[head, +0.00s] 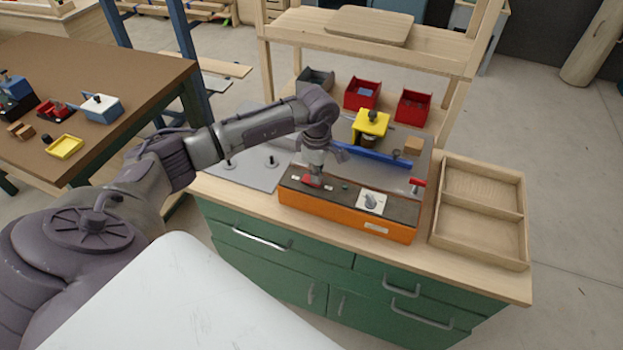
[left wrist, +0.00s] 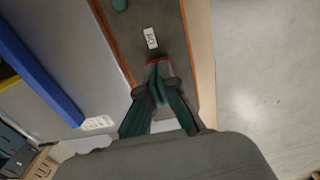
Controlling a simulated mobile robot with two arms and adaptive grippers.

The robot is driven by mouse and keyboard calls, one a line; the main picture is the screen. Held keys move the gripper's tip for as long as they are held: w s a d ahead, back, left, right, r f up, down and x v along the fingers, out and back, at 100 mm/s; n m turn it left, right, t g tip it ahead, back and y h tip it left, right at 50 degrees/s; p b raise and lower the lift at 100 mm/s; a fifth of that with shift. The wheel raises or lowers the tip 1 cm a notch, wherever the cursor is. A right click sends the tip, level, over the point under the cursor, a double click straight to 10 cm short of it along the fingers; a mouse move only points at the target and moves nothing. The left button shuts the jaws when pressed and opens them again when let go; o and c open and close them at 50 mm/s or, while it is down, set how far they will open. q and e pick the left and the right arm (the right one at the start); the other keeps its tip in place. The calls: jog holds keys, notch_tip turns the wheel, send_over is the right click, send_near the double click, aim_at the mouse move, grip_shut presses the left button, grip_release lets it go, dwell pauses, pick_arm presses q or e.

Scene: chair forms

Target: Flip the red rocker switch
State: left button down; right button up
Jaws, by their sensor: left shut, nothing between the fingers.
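The red rocker switch (head: 312,181) sits on the dark top of an orange control box (head: 335,209) on the green cabinet's wooden top. My left gripper (head: 316,174) is shut and empty, pointing down right at the switch. In the left wrist view the gripper's fingertips (left wrist: 157,66) cover most of the switch, and only a thin red edge (left wrist: 157,61) shows beyond them. I cannot tell whether they press on it. A white label (left wrist: 151,38) lies beside the switch. My right gripper is not in view.
On the same box are a grey knob on a white plate (head: 370,201) and a small green button (head: 345,186). A blue bar (head: 375,156) lies behind. A divided wooden tray (head: 481,207) stands at right, with red bins (head: 412,107) at the back.

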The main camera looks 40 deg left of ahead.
pick_arm(q)
jog(key=shift+s+f, duration=0.1)
jog(key=shift+r+p, duration=0.65)
jog(key=shift+r, duration=0.2)
jog(key=shift+r+p, duration=1.3)
jog(key=shift+r, duration=1.35)
jog(key=shift+f, duration=0.1)
